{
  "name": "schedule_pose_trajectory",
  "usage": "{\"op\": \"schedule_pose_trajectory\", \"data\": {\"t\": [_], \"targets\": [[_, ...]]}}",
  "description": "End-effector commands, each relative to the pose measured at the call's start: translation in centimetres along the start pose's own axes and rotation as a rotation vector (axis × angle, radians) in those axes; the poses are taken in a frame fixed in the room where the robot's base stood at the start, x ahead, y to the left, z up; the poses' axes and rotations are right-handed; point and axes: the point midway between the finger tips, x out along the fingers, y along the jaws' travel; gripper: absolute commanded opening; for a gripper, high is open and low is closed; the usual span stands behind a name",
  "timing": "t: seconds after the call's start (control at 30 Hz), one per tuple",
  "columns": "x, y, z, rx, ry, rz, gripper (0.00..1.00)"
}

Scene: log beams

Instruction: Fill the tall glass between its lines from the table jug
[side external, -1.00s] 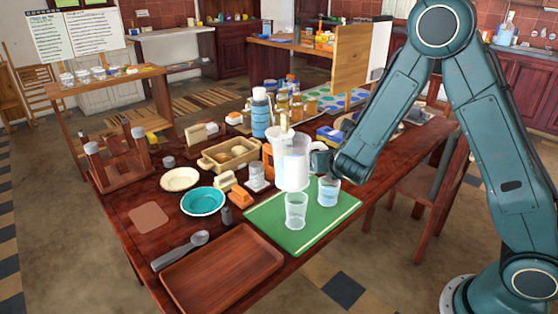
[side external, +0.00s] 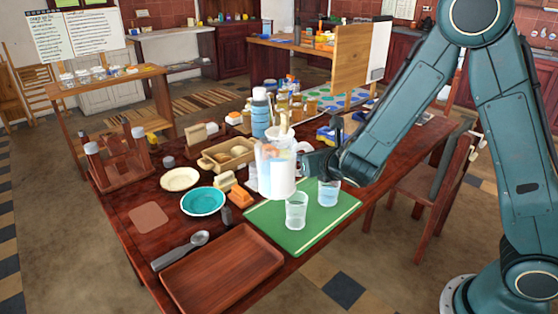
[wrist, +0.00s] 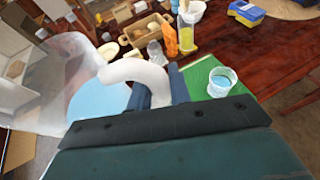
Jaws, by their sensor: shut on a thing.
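My gripper (side external: 314,164) is shut on the handle of a clear, whitish jug (side external: 277,174). The jug looks roughly upright, held at the back left of the green mat (side external: 262,219). In the wrist view the jug (wrist: 55,95) fills the left side, with pale blue water inside and its white handle between my fingers (wrist: 150,95). One clear glass (side external: 296,211) stands at the mat's front and looks empty; its lines are too small to make out. Another glass (side external: 328,193), right of it, holds pale blue water; it also shows in the wrist view (wrist: 223,82).
A wooden tray (side external: 222,270), spoon (side external: 180,250), teal bowl (side external: 203,201) and pale plate (side external: 180,179) lie left of the mat. The mat's right front is clear.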

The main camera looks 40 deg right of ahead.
Motion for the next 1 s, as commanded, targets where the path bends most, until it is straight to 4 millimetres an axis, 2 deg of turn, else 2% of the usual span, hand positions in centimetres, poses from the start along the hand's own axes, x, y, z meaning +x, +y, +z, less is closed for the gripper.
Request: {"op": "schedule_pose_trajectory", "data": {"t": [0.3, 0.53, 0.73, 1.0], "targets": [[3.8, -6.1, -3.0, 0.043, -0.004, -0.117, 0.0], [5.6, -10.3, -5.4, 0.072, -0.002, -0.182, 0.0], [6.3, -12.2, -6.6, 0.086, 0.0, -0.207, 0.0], [6.4, -12.7, -7.0, 0.09, 0.001, -0.214, 0.0]]}}
